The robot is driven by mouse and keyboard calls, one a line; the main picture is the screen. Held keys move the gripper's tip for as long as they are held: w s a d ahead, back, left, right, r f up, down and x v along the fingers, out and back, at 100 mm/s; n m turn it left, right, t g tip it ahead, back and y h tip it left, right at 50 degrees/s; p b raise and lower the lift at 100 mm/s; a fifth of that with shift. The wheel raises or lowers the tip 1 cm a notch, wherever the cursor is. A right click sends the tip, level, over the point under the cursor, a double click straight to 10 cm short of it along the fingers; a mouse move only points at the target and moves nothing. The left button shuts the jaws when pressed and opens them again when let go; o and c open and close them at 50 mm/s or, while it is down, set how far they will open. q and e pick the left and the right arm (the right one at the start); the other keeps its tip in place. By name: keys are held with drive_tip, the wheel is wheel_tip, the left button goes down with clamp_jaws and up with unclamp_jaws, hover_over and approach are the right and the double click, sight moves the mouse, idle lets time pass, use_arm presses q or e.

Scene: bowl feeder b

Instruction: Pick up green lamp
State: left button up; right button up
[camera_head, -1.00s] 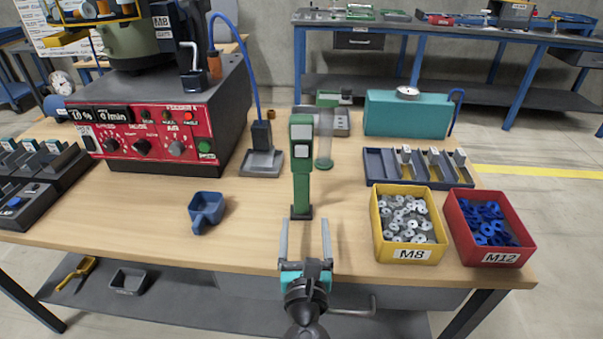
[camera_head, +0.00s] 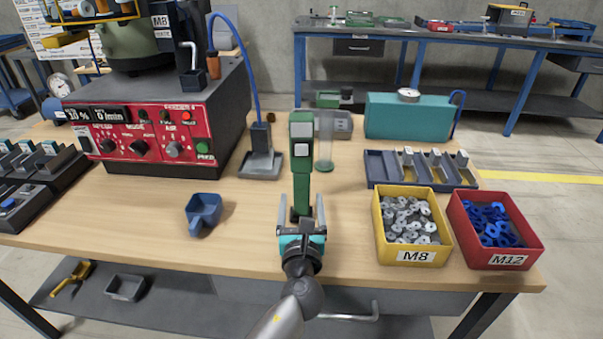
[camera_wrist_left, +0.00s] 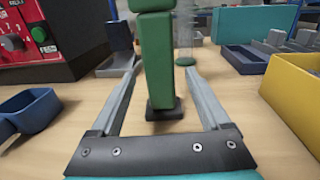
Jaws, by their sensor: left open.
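The green lamp (camera_head: 302,160) stands upright on the wooden table on a small dark base. It has a green post and a green head with light square panels. My left gripper (camera_head: 301,205) is open, with its two fingers pointing at the lamp's lower post. In the left wrist view the lamp's post (camera_wrist_left: 157,65) rises between the open fingers, just beyond or near their tips, and its top is cut off. The fingers do not visibly grip it. My right gripper is not in view.
A blue scoop (camera_head: 203,213) lies to the left. A yellow M8 bin (camera_head: 411,257) and a red M12 bin (camera_head: 497,261) stand to the right. A clear tube (camera_head: 324,140) stands close behind the lamp. A red-fronted control box (camera_head: 150,140) fills the back left.

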use_arm(q)
drive_tip(key=shift+c, duration=0.3)
clamp_jaws()
idle(0.4)
drive_tip(key=shift+r, duration=0.1)
